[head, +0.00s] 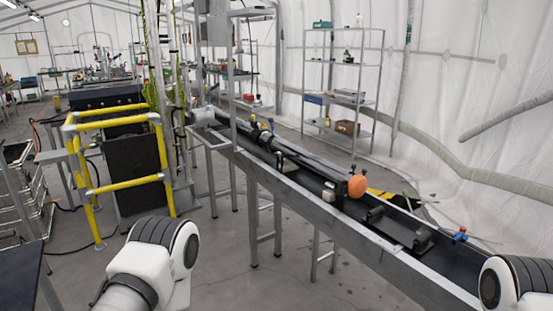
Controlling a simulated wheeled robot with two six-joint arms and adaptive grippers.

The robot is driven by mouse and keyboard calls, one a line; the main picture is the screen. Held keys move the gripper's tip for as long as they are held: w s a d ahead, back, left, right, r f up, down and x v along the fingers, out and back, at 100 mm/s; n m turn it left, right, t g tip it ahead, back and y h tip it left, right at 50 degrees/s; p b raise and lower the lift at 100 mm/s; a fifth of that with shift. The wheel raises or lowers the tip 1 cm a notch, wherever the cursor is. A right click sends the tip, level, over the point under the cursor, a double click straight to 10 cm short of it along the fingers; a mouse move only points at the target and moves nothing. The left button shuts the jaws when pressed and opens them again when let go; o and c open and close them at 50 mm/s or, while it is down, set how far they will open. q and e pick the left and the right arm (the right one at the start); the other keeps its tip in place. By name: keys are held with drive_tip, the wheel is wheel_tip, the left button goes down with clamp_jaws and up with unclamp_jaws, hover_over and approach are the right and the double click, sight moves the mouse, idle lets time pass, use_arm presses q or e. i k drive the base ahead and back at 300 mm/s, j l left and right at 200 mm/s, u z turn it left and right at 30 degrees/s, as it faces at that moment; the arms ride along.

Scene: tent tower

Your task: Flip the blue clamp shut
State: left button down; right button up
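A small blue clamp (460,236) with a red part sits on the far edge of the long grey trough (390,265), toward its right end. It is too small for me to tell whether it is open or shut. A long dark tube (305,160) with an orange rounded end (357,187) lies in the trough, to the left of the clamp. Only white and black links of my two arms show, at the bottom left and bottom right. Neither gripper is in view.
Black cradle blocks (423,239) sit in the trough between the orange end and the clamp. A yellow railing (125,190) stands on the left. Metal shelves (345,90) stand behind the trough. The grey floor (225,255) left of the trough is mostly clear.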

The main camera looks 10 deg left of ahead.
sight(271, 120)
drive_tip(key=i+u, duration=0.25)
drive_tip(key=i, duration=0.2)
drive_tip(key=i+l+u, duration=0.25)
drive_tip(key=i, duration=0.15)
